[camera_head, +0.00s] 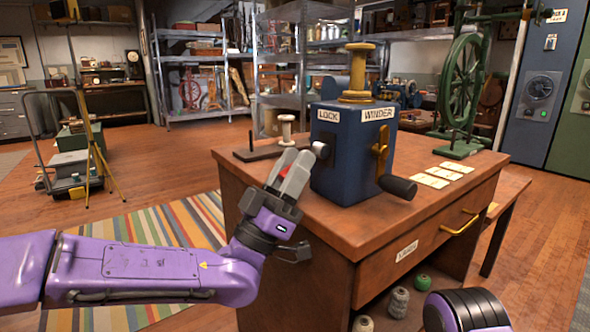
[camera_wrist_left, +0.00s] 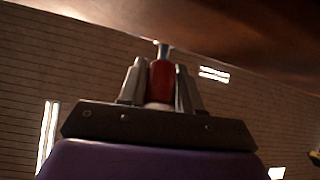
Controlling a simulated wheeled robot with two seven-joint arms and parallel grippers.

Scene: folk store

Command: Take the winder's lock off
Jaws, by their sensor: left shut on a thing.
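The winder (camera_head: 345,165) is a blue box on the wooden table, labelled LOCK and WINDER. A yellow spool (camera_head: 358,70) stands on its top, and a brass crank with a black handle (camera_head: 398,186) is on its right side. A pale round knob (camera_head: 320,150) shows at its left side below the LOCK label. My left gripper (camera_head: 293,167) is just left of that knob, shut on a small red piece. In the left wrist view the red piece (camera_wrist_left: 160,82) sits between the fingers, with a grey tip beyond it. I cannot tell whether it touches the winder.
Cards (camera_head: 430,180) lie on the table (camera_head: 440,205), right of the winder. A green wheel (camera_head: 460,85) stands at the back right. The table's front right is clear.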

